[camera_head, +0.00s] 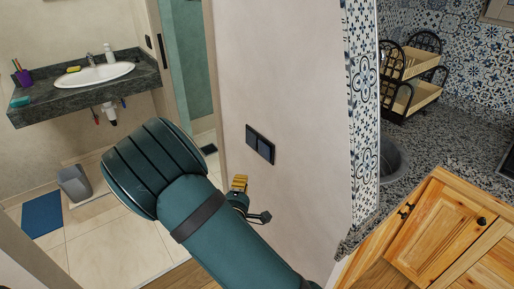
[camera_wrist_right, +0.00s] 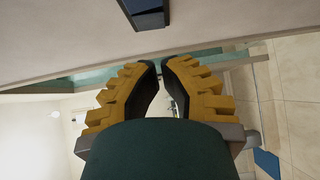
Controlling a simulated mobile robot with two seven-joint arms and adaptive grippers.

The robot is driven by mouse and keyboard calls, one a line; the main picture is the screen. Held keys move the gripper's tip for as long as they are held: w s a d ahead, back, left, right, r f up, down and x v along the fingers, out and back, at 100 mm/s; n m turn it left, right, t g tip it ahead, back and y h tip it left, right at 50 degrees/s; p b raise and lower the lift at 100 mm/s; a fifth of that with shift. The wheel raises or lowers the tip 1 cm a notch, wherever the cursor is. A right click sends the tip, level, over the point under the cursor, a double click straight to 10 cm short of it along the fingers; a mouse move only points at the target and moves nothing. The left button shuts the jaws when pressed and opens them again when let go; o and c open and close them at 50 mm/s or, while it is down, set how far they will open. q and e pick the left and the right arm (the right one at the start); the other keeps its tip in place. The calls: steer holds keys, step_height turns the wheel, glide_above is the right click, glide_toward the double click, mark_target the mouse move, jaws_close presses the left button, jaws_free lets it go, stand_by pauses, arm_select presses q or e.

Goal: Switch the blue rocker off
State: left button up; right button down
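A dark switch plate (camera_head: 260,143) is mounted on the pale wall. Its right half looks blue-grey, and I take this for the blue rocker (camera_head: 264,147); its tilt is too small to tell. In the right wrist view, part of the dark switch (camera_wrist_right: 146,14) shows at the top edge, beyond the fingertips. My right gripper (camera_head: 240,183) is below and left of the switch, apart from it. In the right wrist view, its yellow-and-black fingers (camera_wrist_right: 161,64) have their tips nearly together, with nothing held between them. My left gripper is not in view.
My right arm covers the lower middle. A tiled wall edge (camera_head: 363,110), a granite counter (camera_head: 440,135) and a wooden cabinet (camera_head: 440,235) stand to the right. A washbasin (camera_head: 94,75) is at the far left. The wall around the switch is bare.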

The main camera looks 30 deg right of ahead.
step_height(320, 180, up, 3)
steer(key=shift+w+f+n+h, duration=0.1)
steer(key=shift+n+h, duration=0.2)
steer(key=shift+h, duration=0.3)
steer(key=shift+t, duration=0.3)
glide_toward(259, 141)
steer(key=w, duration=0.4)
steer(key=d, duration=0.2)
steer(key=w+d+b, duration=0.1)
steer(key=d, duration=0.1)
steer(key=shift+d, duration=0.1)
